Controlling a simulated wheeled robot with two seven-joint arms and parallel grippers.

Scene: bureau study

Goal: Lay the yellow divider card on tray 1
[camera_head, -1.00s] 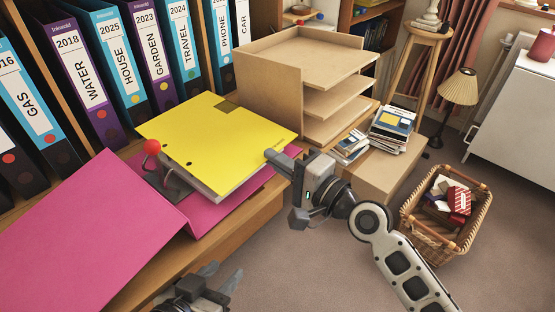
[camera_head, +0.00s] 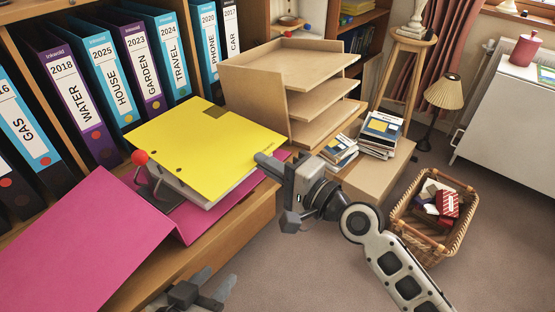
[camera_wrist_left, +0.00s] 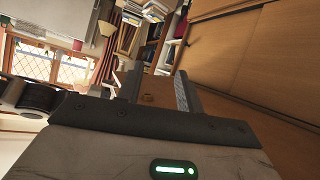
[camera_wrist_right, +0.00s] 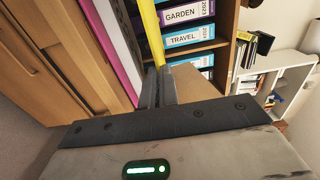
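The yellow divider card (camera_head: 205,150) lies on top of white paper in the open pink binder (camera_head: 75,250), beside the red-knobbed lever (camera_head: 139,157). My right gripper (camera_head: 266,163) is at the card's right edge. In the right wrist view its fingers (camera_wrist_right: 158,88) are close together with the yellow card (camera_wrist_right: 152,35) between them. My left gripper (camera_head: 215,290) is low at the front edge, away from the card; its fingers (camera_wrist_left: 160,88) are apart and empty. A wooden tray stack (camera_head: 255,95) with three levels stands behind the card. No tray number is readable.
Labelled binders (camera_head: 110,85) stand in a row along the back. Books (camera_head: 382,133) sit on a cardboard box (camera_head: 375,180) to the right. A wicker basket (camera_head: 430,235) stands on the floor. Carpet is open in front of the desk.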

